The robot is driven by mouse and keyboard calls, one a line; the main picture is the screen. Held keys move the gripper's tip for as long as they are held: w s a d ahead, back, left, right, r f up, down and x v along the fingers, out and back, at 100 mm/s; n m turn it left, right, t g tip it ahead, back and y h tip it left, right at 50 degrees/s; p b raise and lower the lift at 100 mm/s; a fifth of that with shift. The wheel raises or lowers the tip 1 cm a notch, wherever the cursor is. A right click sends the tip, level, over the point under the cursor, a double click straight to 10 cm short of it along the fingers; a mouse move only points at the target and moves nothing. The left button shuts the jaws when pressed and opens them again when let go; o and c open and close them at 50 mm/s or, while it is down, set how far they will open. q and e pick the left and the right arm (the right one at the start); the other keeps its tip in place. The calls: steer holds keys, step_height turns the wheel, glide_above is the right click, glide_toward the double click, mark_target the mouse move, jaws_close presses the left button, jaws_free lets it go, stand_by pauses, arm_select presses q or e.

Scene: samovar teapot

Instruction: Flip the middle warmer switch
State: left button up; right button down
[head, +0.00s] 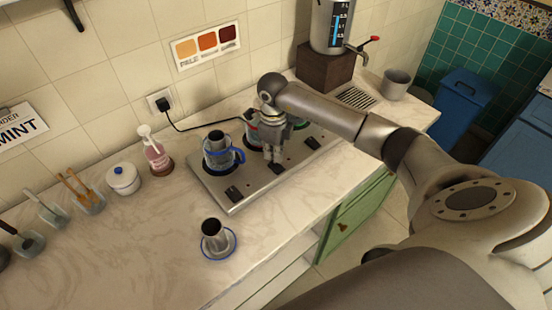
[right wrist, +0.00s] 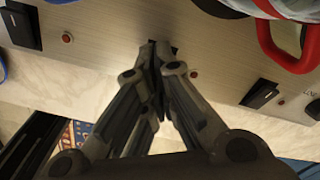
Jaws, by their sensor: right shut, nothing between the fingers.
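The silver warmer plate (head: 215,191) lies on the counter with a row of black switches along its front edge. The middle switch (head: 277,169) is just at the tips of my right gripper (head: 273,160). In the right wrist view my right gripper (right wrist: 155,48) is shut and empty, its fingertips pointing down at the plate and mostly covering the middle switch. I cannot tell whether they touch it or which way it is set. The left switch (head: 233,193) and right switch (head: 311,143) are uncovered. My left gripper is not in view.
A glass pot with a blue handle (head: 238,157) stands on the left of the plate. A pot with a red handle (right wrist: 272,42) is near my right gripper. A small cup on a saucer (head: 232,251) stands in front. The counter front is mostly clear.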

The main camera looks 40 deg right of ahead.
mark_target(274, 163)
steer(key=shift+s+f+b, duration=0.1)
steer(key=shift+f+b, duration=0.8)
steer(key=shift+f, duration=0.2)
stand_by(0.3)
steer(key=shift+r, duration=0.1)
steer(key=shift+r+p, duration=0.65)
steer(key=shift+r, duration=0.1)
steer(key=shift+r+p, duration=1.55)
steer(key=shift+r, duration=1.15)
steer(key=shift+f, duration=0.1)
